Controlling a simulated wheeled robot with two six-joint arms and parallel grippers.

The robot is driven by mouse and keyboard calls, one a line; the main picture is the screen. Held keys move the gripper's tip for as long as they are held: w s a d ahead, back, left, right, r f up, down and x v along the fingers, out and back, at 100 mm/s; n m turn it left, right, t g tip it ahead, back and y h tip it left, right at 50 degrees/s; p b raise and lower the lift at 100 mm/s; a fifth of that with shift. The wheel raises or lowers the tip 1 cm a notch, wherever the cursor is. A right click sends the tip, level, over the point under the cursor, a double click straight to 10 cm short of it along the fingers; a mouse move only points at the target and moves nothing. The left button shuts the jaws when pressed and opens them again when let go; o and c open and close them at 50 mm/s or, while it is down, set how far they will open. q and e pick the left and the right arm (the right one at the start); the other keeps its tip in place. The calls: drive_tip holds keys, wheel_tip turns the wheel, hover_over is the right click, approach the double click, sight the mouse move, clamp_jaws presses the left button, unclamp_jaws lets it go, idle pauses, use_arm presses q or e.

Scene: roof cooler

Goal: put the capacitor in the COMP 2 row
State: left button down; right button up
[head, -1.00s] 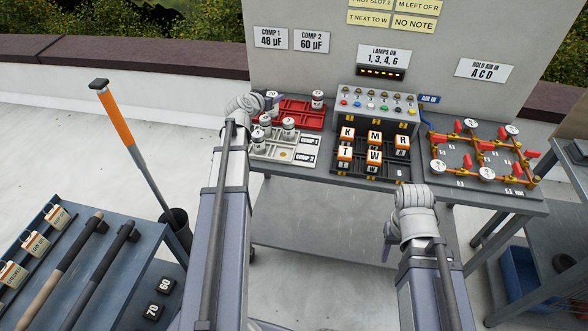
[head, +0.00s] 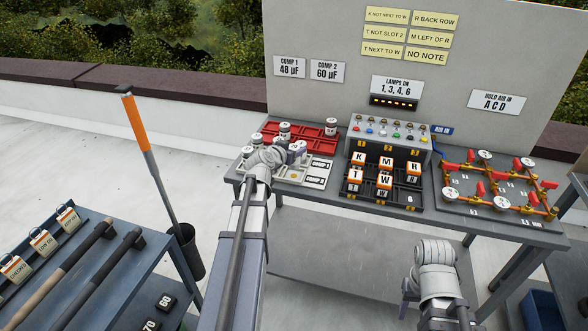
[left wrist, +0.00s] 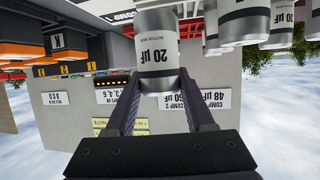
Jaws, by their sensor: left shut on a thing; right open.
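My left gripper (left wrist: 160,105) is shut on a grey capacitor (left wrist: 158,62) marked 20 µF, seen upside down between its fingers in the left wrist view. In the head view this gripper (head: 299,150) is over the pale board (head: 296,178) with the COMP 1 and COMP 2 labels. The COMP 2 label (head: 315,181) is on the nearer row. My wrist hides part of the board, and I cannot tell whether the held capacitor touches it. My right gripper (head: 405,293) is open, low in front of the bench.
A red tray (head: 312,139) with capacitors stands behind the board. Other capacitors (left wrist: 243,18) are close beside the held one. To the right are the lettered block rack (head: 384,198), the lamp panel (head: 389,142) and red-handled valve piping (head: 500,184).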

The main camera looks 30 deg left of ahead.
use_arm(q)
drive_tip(key=shift+f, duration=0.25)
use_arm(e)
drive_tip(key=shift+f, duration=0.3)
use_arm(q)
wheel_tip(320, 180, down, 4)
drive_tip(key=b, duration=0.3)
drive_tip(key=shift+r+b, duration=0.15)
drive_tip(key=shift+b, duration=0.15)
use_arm(e)
wheel_tip(320, 180, down, 4)
drive_tip(key=shift+r, duration=0.15)
use_arm(q)
drive_tip(key=shift+f, duration=0.25)
drive_tip(key=shift+c, duration=1.3)
unclamp_jaws()
drive_tip(key=shift+r, duration=0.1)
drive_tip(key=shift+r, duration=0.15)
drive_tip(key=p+v, duration=0.4)
drive_tip(key=v, duration=0.8)
drive_tip(key=shift+p, duration=0.3)
use_arm(e)
wheel_tip(320, 180, up, 5)
drive_tip(key=shift+f, duration=0.15)
use_arm(q)
drive_tip(key=shift+d, duration=0.1)
